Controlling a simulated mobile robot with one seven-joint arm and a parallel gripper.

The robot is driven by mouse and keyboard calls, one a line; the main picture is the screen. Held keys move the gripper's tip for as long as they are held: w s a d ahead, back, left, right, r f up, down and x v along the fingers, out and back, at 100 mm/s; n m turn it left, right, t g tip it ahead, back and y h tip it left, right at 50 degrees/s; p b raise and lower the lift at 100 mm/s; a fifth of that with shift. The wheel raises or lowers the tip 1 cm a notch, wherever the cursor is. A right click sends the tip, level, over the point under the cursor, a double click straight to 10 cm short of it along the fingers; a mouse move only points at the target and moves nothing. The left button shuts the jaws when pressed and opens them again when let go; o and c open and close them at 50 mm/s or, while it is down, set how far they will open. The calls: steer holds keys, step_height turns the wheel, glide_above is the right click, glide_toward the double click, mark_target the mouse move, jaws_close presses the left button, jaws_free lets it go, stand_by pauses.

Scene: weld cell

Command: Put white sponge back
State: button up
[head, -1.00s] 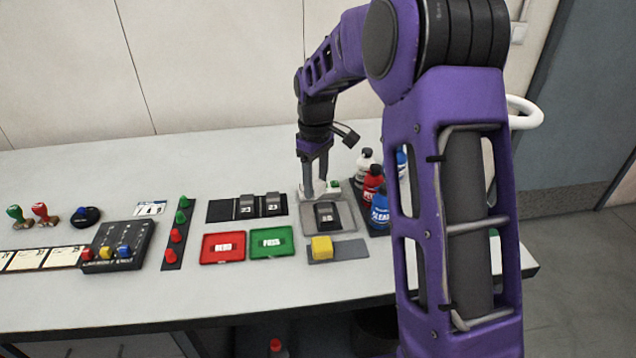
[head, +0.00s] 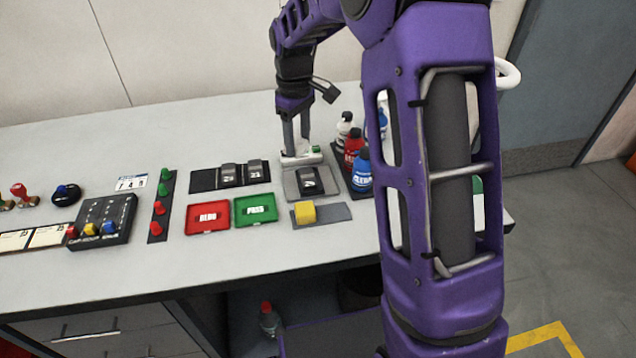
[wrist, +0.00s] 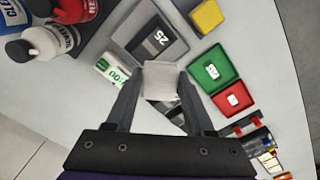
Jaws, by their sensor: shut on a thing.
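My gripper (wrist: 160,88) is shut on a white sponge (wrist: 160,80), a pale block between its two fingers in the wrist view. In the head view, my gripper (head: 297,145) points down at the back edge of a grey tray, with the white sponge (head: 298,159) low at its tips. I cannot tell whether the sponge touches the table. A yellow sponge (head: 304,212) sits on the left part of a dark grey mat (head: 335,211), in front of the tray. The right part of that mat is bare.
The grey tray (head: 293,192) holds a dark block marked 25 (wrist: 159,38). A small green-and-white item (wrist: 112,70) lies beside the sponge. Several bottles, one blue (head: 361,172), stand close on the right. Red (head: 207,230) and green (head: 254,221) trays lie to the left.

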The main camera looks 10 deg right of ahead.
mark_target(336, 214)
steer(key=s+d+m+b, duration=0.55)
steer(key=s+m, duration=0.25)
steer(key=s, duration=0.3)
steer(key=shift+m, duration=0.3)
steer(key=f, duration=0.3)
steer(key=f+b, duration=0.1)
steer(key=f, duration=0.2)
steer(key=f+b, duration=0.1)
steer(key=f, duration=0.3)
steer(key=shift+d+f, duration=0.1)
steer(key=shift+d, duration=0.3)
steer(key=shift+f, duration=0.15)
steer(key=o, duration=1.3)
